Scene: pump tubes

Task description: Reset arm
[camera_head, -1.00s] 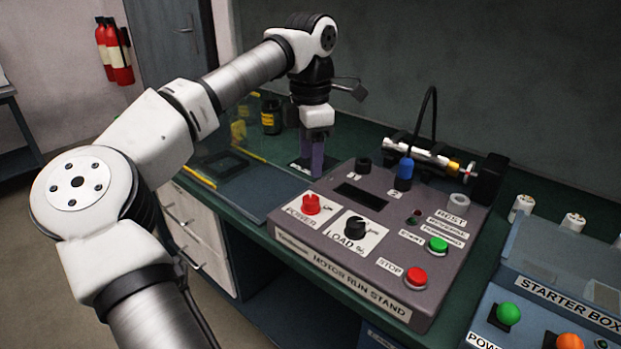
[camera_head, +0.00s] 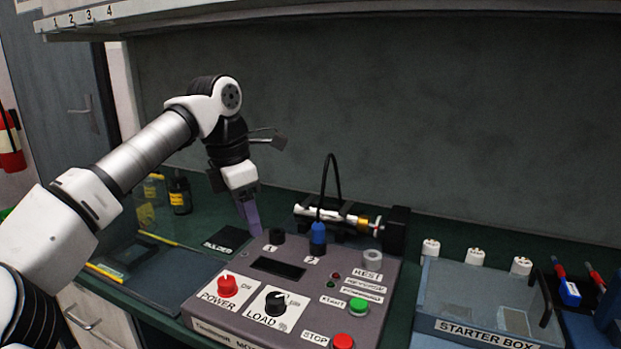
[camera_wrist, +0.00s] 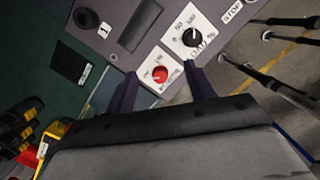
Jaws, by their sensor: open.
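My arm reaches in from the left in the head view. My gripper (camera_head: 247,216) points down just behind the back left corner of the motor run stand (camera_head: 235,302), above the green bench. In the wrist view my gripper (camera_wrist: 160,92) shows two dark purple fingers spread apart with nothing held between them. The red power knob (camera_wrist: 160,74) shows between and beyond the fingers. The black load knob (camera_wrist: 190,38) lies beyond them. I cannot tell from these views how high the fingertips are.
A black holder pad (camera_head: 228,240) lies beside the stand. A blue plug (camera_head: 318,236) with a looping cable stands in the stand's socket. The starter box (camera_head: 480,300) is at the right. A dark bottle (camera_head: 180,195) stands at the back left. A shelf (camera_head: 330,6) hangs above.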

